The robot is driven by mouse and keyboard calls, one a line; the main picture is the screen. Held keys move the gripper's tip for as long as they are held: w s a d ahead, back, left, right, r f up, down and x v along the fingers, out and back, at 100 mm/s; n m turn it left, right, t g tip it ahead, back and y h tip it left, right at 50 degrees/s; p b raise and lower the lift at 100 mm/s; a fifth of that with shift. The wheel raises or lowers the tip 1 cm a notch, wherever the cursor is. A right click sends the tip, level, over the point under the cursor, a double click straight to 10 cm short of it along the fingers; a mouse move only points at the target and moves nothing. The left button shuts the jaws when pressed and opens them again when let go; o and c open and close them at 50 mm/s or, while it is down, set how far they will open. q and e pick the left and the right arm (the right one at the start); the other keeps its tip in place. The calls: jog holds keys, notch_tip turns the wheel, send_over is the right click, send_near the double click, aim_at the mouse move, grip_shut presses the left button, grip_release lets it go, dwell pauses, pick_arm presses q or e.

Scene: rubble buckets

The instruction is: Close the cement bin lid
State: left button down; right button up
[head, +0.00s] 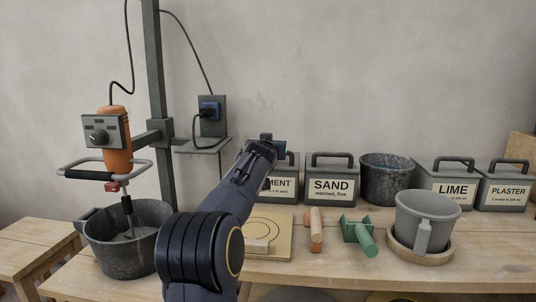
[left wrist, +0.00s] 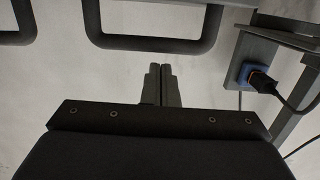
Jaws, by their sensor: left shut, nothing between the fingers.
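The grey cement bin (head: 284,186) stands at the left end of the row of bins by the wall, its label partly covered by my left arm. My left gripper (head: 268,139) is at the top of this bin, in front of its lid, and hides much of it. In the left wrist view the closed fingers (left wrist: 162,84) hold nothing and point at a dark U-shaped handle (left wrist: 150,43), which looks like the cement lid's. The fingertips appear just short of the handle or beside it; contact is unclear. The lid's angle cannot be told. My right gripper is out of view.
The sand bin (head: 332,183) stands just right of the cement bin, with a dark bucket (head: 386,180) beyond it. A socket box (head: 211,112) and mixer stand (head: 157,90) are to the left. Several tools and a grey pot (head: 428,213) sit in front.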

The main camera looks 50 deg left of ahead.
pick_arm(q)
jog(key=s+d+f+b, duration=0.2)
jog(key=s+d+b, duration=0.4)
jog(key=s+b, duration=0.1)
jog(key=shift+f+b, duration=0.15)
jog(key=shift+b, duration=0.7)
